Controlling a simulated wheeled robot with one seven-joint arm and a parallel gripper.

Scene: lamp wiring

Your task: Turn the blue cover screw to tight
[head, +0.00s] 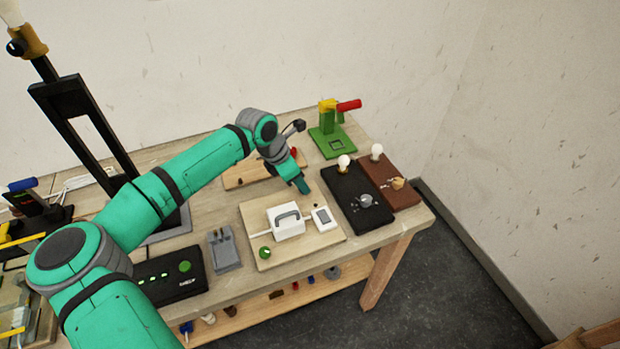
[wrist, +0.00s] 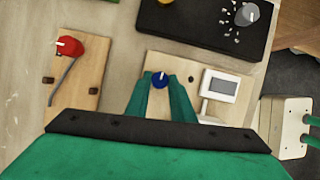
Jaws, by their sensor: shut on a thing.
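The blue cover screw (wrist: 159,82) is a round knob with a white pointer mark. In the wrist view it sits on the pale wooden board (wrist: 152,62), and its mark points roughly up the picture. My gripper (wrist: 161,80) has its two green fingers closed on either side of the screw. In the head view my gripper (head: 302,187) reaches down at the far edge of the board (head: 256,215) and hides the screw. The white handled box (head: 287,222) stands on this board.
A small white meter (head: 323,218) stands beside the handled box, and a green knob (head: 265,253) is at the board's near corner. Black (head: 345,184) and brown (head: 378,172) bulb panels lie to the right. A red knob (wrist: 68,49) is on another board. A green stand (head: 330,142) is behind.

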